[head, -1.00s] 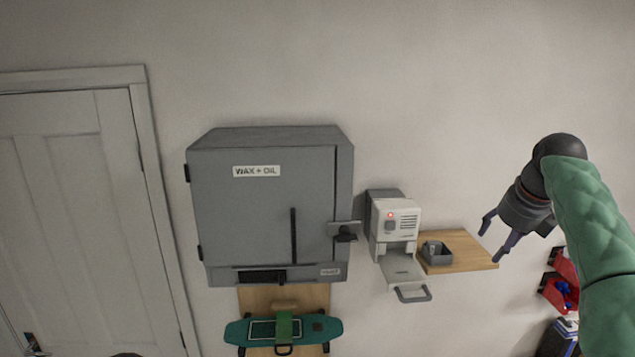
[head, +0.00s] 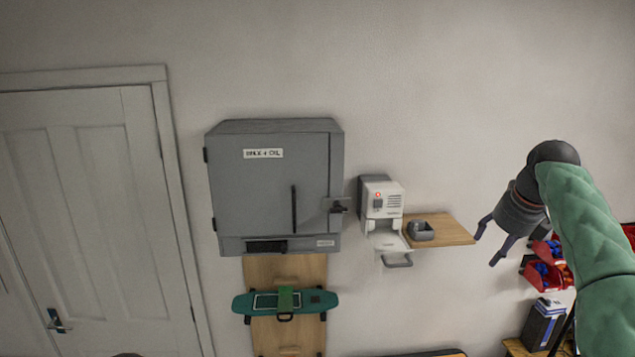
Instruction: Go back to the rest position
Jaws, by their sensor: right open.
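My right gripper (head: 493,241) is at the right of the head view, on my green-sleeved arm. Its two fingers are spread apart with nothing between them. It appears just right of a small wooden shelf (head: 450,229), and I cannot tell how far in front of it. My left gripper is not in view.
A grey cabinet (head: 255,190) labelled for wax and oil hangs shut on the wall. Beside it are a white machine (head: 384,205) with a red light and a small grey box (head: 420,231). Red bins (head: 546,274) sit lower right. A door (head: 80,190) stands left.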

